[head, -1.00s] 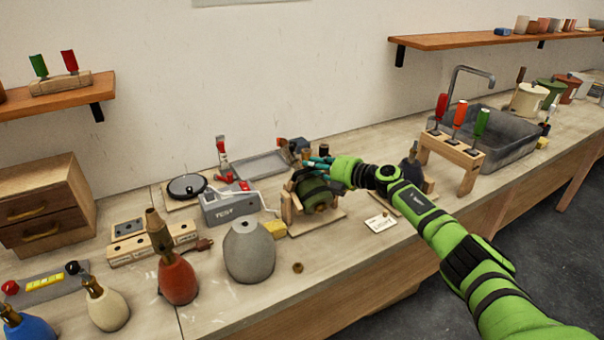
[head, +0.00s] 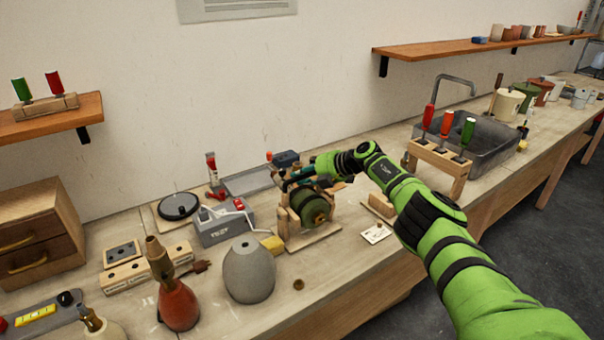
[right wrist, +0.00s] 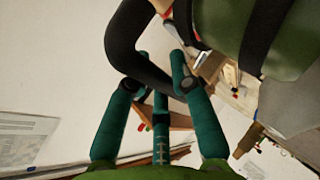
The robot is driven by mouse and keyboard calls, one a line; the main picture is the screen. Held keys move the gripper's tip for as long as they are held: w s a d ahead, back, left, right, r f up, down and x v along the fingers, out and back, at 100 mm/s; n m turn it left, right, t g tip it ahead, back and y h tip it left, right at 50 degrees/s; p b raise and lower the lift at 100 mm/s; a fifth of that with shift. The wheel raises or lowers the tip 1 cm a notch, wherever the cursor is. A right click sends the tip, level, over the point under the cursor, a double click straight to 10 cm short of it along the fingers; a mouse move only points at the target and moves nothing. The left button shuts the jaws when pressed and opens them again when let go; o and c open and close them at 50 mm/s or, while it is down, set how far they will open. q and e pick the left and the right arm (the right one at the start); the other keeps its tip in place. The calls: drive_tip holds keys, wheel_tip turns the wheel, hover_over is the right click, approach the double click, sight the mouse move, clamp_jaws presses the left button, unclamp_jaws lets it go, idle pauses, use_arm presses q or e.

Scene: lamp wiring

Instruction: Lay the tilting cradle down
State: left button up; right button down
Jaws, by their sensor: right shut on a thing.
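The tilting cradle (head: 294,237) is a wooden frame on a flat base, standing on the bench in the middle of the head view. A dark green rounded body (head: 310,206) lies in it, its brownish end toward me. My right gripper (head: 287,181) is at the upper left of the cradle, its arm reaching over from the right. In the right wrist view the teal fingers (right wrist: 158,88) are close to a dark curved bar (right wrist: 138,48); the exact contact is hidden. A large green body with dark bands (right wrist: 272,35) fills that view's upper right. My left gripper is out of view.
A grey vase (head: 249,272), a red bottle-shaped base (head: 178,304) and a grey test box (head: 226,226) stand left of the cradle. A small card (head: 376,233) lies to its right. Beyond are a screwdriver rack (head: 440,156) and a sink (head: 490,150).

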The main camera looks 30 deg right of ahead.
drive_tip(key=shift+w, duration=0.15)
idle(0.4)
drive_tip(key=c, duration=1)
unclamp_jaws()
drive_tip(key=shift+c, duration=0.2)
drive_tip(key=shift+s+d+r, duration=0.25)
drive_tip(key=shift+s+d, duration=0.1)
drive_tip(key=shift+s, duration=0.05)
drive_tip(key=v, duration=1.1)
drive_tip(key=shift+a, duration=0.2)
